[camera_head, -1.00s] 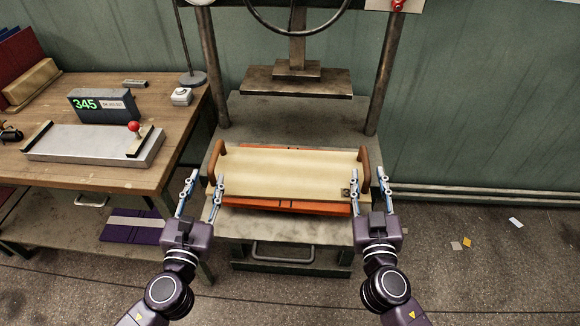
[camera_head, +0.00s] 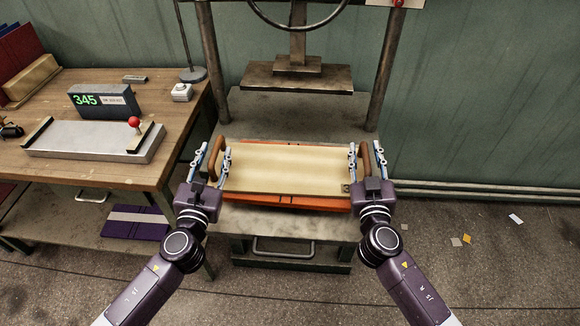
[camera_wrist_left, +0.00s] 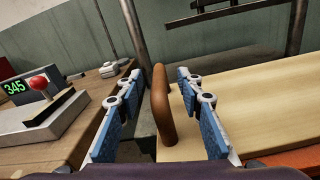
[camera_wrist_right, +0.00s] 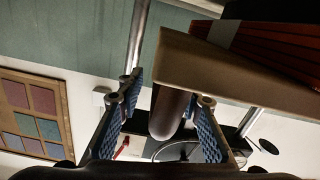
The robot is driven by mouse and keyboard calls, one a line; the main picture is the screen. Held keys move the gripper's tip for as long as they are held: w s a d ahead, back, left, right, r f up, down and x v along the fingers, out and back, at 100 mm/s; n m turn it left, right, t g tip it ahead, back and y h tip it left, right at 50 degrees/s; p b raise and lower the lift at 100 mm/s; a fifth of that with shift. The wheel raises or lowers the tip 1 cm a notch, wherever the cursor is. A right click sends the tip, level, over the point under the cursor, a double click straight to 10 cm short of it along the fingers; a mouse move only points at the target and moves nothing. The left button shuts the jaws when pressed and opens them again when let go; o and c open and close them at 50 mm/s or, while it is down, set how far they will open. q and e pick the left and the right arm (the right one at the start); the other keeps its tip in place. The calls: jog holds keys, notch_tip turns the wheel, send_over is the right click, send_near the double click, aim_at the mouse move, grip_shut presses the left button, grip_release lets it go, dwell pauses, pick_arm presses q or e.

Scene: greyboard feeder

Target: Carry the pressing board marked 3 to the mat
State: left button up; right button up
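The pale wooden pressing board (camera_head: 285,168) lies flat on orange-red pieces (camera_head: 300,203) on the press bed. A small dark tag (camera_head: 346,187) sits at its front right corner; I cannot read its mark. Its brown left handle (camera_wrist_left: 161,105) stands between the fingers of my left gripper (camera_head: 212,162), which is open with a gap on both sides. Its brown right handle (camera_wrist_right: 168,110) is between the fingers of my right gripper (camera_head: 366,160), also open. I cannot tell which thing is the mat.
The press plate (camera_head: 298,77) hangs above and behind the board, between two columns. A wooden table (camera_head: 100,172) on the left holds a grey metal block (camera_head: 90,140) with a red knob and a 345 display (camera_head: 104,101). The floor on the right is mostly clear.

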pick_arm(q)
grip_shut()
pick_arm(e)
grip_shut()
pick_arm(q)
jog(key=shift+r, duration=0.1)
pick_arm(e)
jog(key=shift+r, duration=0.1)
